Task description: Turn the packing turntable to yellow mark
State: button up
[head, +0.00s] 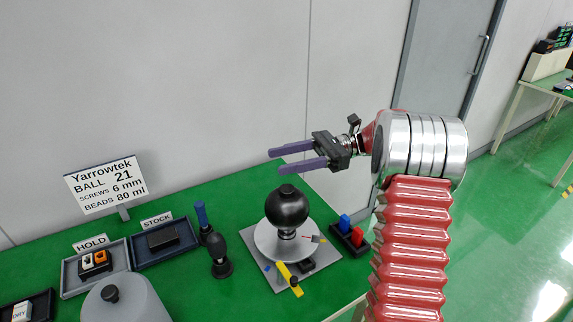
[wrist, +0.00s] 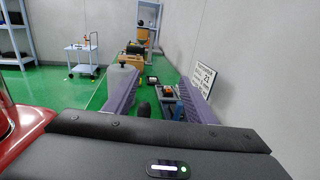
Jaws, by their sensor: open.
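The packing turntable (head: 262,241) is a light grey disc on a square grey base on the green table in the head view. A black ball (head: 287,206) sits on a silver stem at its middle. A yellow piece (head: 289,279) lies at the front edge of the base, and a small red mark (head: 314,239) shows on the right of the disc. My gripper (head: 296,157) has two purple fingers, is open and empty, and is above and behind the ball, apart from it. In the wrist view the fingers (wrist: 155,88) are spread, and the turntable is not seen.
Left of the turntable stand a dark round-topped tool (head: 220,256) and a blue-handled one (head: 202,218). A rack with blue and red blocks (head: 349,234) is close on its right. HOLD (head: 118,259) and STOCK (head: 147,254) trays and a grey lidded container (head: 125,304) are further left.

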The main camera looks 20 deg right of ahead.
jog(key=shift+c, duration=0.5)
